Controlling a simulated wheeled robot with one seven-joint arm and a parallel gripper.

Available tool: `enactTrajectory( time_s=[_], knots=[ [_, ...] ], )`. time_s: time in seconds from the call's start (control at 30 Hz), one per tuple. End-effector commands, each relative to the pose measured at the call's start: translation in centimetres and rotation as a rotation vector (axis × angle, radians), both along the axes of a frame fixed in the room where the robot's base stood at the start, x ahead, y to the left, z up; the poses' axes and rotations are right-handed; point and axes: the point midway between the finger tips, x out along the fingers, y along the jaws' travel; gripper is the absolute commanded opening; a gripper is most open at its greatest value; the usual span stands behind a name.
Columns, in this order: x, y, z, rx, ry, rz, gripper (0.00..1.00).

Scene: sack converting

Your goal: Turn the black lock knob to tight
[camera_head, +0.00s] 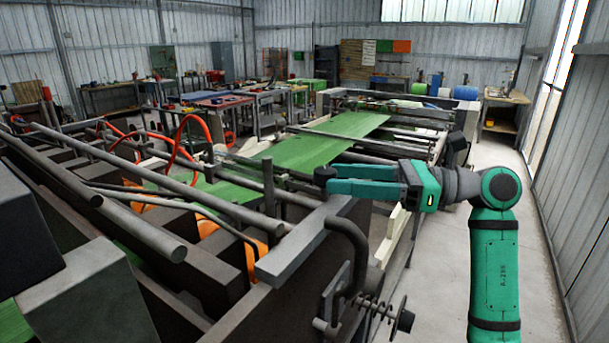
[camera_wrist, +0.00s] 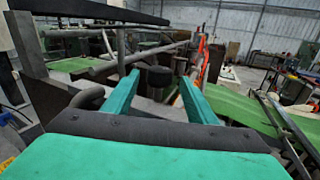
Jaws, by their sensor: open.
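The black lock knob (camera_head: 325,172) is a short dark cylinder near the top of the machine frame, just at the tips of my gripper (camera_head: 338,180) in the head view. In the wrist view the knob (camera_wrist: 159,76) stands upright between the two green fingertips (camera_wrist: 159,82), with a gap showing on each side. My gripper is open and comes at the knob from the right, roughly level. The knob's mark or turn position is too small to tell.
A dark frame bar (camera_head: 305,240) and a bent pipe (camera_head: 350,250) lie below my gripper. A spring-loaded rod (camera_head: 380,308) sticks out lower down. Green sack web (camera_head: 300,152) runs behind. Orange hoses (camera_head: 185,140) loop at the left. The aisle floor (camera_head: 540,270) at right is clear.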

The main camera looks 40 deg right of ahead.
Motion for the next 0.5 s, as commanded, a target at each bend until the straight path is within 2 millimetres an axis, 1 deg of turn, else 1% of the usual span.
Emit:
enactTrajectory(
  time_s=[0.03, 0.3, 0.5],
  knots=[
    [0.8, 0.6, 0.0, 0.000, 0.000, 0.002, 0.52],
    [4.3, 3.6, 0.0, 0.000, 0.000, 0.003, 0.52],
    [5.7, 4.6, 0.0, 0.001, 0.000, -0.001, 0.52]
  ],
)
